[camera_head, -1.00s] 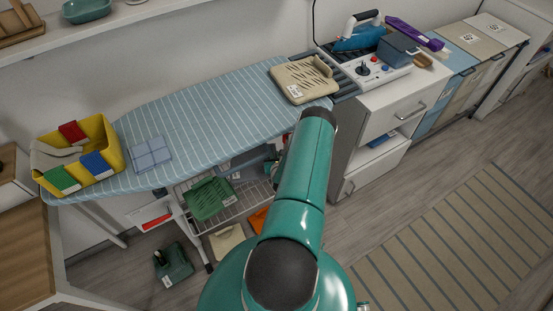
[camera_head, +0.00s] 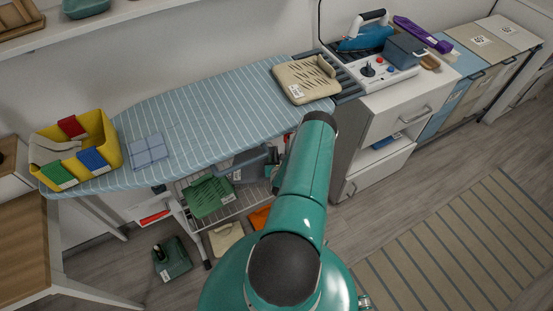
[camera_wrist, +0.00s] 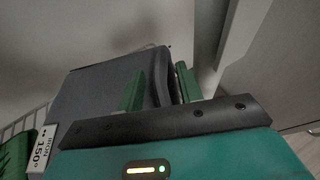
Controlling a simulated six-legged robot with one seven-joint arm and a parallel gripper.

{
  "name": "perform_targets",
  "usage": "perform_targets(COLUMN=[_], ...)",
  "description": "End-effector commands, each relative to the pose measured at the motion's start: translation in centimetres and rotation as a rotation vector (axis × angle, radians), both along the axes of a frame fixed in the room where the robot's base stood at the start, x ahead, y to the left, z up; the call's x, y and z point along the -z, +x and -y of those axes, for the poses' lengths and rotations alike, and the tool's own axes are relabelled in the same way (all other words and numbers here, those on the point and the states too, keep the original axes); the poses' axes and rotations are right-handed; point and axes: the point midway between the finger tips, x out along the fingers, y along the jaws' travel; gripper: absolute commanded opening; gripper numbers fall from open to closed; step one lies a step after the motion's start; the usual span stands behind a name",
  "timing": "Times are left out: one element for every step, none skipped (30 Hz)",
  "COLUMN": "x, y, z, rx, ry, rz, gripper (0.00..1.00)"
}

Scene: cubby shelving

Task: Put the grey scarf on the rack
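The grey scarf (camera_head: 249,166) is a dark grey flat piece with a raised handle, under the ironing board. In the wrist view the grey scarf (camera_wrist: 95,95) fills the middle, with a white label reading 150°. My gripper (camera_wrist: 162,88) has one green finger on each side of the scarf's handle and appears shut on it. The rack (camera_head: 228,212) is a white wire shelf under the board. The scarf is at its right part, beside a green piece (camera_head: 207,196); I cannot tell whether it rests on the wires.
The striped ironing board (camera_head: 210,120) lies above the rack. It carries a yellow bin (camera_head: 112,147), a folded blue cloth (camera_head: 149,150) and a beige piece (camera_head: 305,78). A white drawer cabinet (camera_head: 390,125) stands right. A dark green piece (camera_head: 172,259) lies on the floor.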

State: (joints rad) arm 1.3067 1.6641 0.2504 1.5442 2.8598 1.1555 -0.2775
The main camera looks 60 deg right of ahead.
Motion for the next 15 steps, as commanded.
perform_targets(x=[0.0, 0.0, 0.0, 0.0, -0.1, -0.1, -0.2, -0.3, -0.5, -0.6, -0.8, -1.0, -1.2, -1.5, -1.8], y=[0.0, 0.0, 0.0, 0.0, 0.0, -0.1, -0.2, -0.4, -0.6, -0.8, -1.1, -1.5, -1.8, -2.2, -2.7], z=[0.0, 0.1, 0.1, 0.1, 0.1, 0.0, -0.1, -0.3, -0.5, -0.8, -1.1, -1.6, -2.0, -2.5, -3.1], rx=[0.0, 0.0, 0.0, 0.0, 0.0, 0.0, 0.0, 0.0, 0.0, 0.0, 0.0, 0.0, 0.0, 0.0, 0.0], ry=[0.0, -0.001, -0.001, -0.001, -0.001, -0.001, 0.0, 0.0, -0.001, -0.001, 0.001, 0.001, 0.001, 0.002, 0.002], rz=[0.0, 0.001, 0.001, 0.001, 0.001, 0.001, 0.0, 0.0, 0.001, 0.001, -0.001, 0.001, -0.001, -0.001, -0.001], gripper=[0.36, 0.36, 0.36, 0.36, 0.36, 0.36, 0.36, 0.36, 0.36, 0.36, 0.36, 0.36, 0.36, 0.36, 0.36])
